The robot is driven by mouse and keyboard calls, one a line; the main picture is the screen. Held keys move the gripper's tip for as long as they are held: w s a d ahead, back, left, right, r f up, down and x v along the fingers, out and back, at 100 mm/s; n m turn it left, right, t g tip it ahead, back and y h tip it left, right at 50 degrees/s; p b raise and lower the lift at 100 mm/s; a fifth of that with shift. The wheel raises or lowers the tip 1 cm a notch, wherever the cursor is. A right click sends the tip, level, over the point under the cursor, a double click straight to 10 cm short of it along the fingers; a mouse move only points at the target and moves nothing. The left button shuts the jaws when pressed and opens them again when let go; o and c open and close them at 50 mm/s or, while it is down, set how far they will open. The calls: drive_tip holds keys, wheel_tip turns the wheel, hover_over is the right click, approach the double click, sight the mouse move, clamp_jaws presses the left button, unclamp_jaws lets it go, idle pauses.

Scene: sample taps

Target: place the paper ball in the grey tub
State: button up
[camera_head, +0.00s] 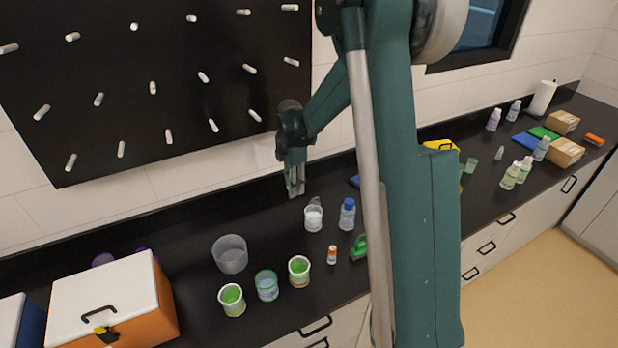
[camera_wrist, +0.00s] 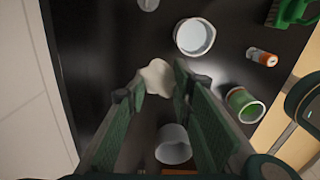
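The paper ball (camera_wrist: 157,79) is a crumpled off-white lump in the wrist view, between my fingertips, which appear to touch it on both sides. My gripper (camera_head: 295,191) hangs above the back of the black counter in the head view, fingers pointing down; I cannot make out the ball there. The grey tub (camera_head: 230,256) is a round, open, translucent grey container on the counter, to the left of and nearer than my gripper. In the wrist view the tub (camera_wrist: 173,146) seems to show between my fingers, partly hidden by them.
A white cup (camera_head: 313,219) and a blue-capped bottle (camera_head: 347,216) stand right of the tub. An orange box (camera_head: 151,302) stands left. A black pegboard (camera_head: 150,90) rises behind.

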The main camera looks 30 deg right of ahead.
drive_tip(key=s+a+n, duration=0.2)
drive_tip(key=a+n, duration=0.2)
drive_tip(key=a, duration=0.5)
drive_tip(key=s+a+r+n+p, duration=0.1)
drive_tip(key=s+a+n, duration=0.2)
drive_tip(key=a, duration=0.7)
drive_tip(key=s+a+n+p, duration=0.1)
drive_tip(key=s+a+n, duration=0.2)
drive_tip(key=a, duration=0.6)
drive_tip(key=shift+s+a+r+n, duration=0.2)
drive_tip(key=shift+a+r+n, duration=0.1)
drive_tip(key=shift+n, duration=0.8)
drive_tip(key=shift+f, duration=0.2)
drive_tip(key=shift+f+b, duration=1.9)
drive_tip(key=shift+f, duration=3.4)
drive_tip(key=o, duration=0.7)
drive_tip(key=shift+r, duration=0.1)
